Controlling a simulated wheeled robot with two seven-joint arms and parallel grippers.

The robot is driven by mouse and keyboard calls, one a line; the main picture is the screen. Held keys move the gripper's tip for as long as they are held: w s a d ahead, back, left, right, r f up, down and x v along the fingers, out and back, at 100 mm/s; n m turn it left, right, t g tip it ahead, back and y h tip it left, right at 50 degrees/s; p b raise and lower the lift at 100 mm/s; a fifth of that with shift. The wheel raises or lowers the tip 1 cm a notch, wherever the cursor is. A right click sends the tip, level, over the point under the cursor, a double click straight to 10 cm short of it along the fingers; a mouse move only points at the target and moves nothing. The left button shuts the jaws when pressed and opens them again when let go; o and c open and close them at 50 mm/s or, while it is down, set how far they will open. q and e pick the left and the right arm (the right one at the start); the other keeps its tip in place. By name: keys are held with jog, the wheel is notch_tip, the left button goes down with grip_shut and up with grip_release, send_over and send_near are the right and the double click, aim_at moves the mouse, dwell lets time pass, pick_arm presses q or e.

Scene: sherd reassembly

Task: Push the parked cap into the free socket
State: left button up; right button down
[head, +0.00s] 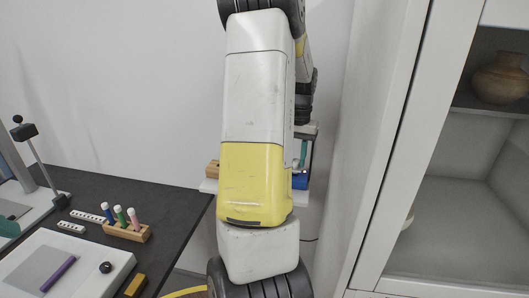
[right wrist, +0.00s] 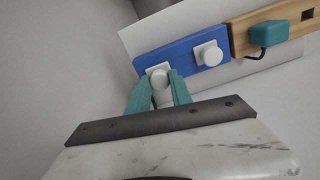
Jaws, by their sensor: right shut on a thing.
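A blue block (right wrist: 185,52) lies on a white shelf in the right wrist view, and part of it shows in the head view (head: 300,182). Two white caps with square bases and round knobs are on it. My right gripper (right wrist: 158,78) has its teal fingers shut on the left white cap (right wrist: 158,70), at the block's left end. I cannot tell whether this cap is fully seated. The other white cap (right wrist: 209,54) stands to its right. A wooden block (right wrist: 275,28) adjoins the blue one; it has a dark square hole (right wrist: 308,15) and a teal corded piece (right wrist: 268,34).
The white shelf (right wrist: 225,73) is narrow and sits against the wall. A dark table (head: 175,215) at left holds a wooden rack (head: 127,231) with several coloured pens. A cabinet (head: 385,150) stands close at right.

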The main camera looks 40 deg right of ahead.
jog(key=shift+f, duration=0.95)
dwell(0.8)
jog(key=c, duration=1.1)
grip_release()
jog(key=shift+o, duration=0.3)
jog(key=o, duration=0.4)
jog(key=shift+r, duration=0.1)
jog(key=shift+r, duration=3.95)
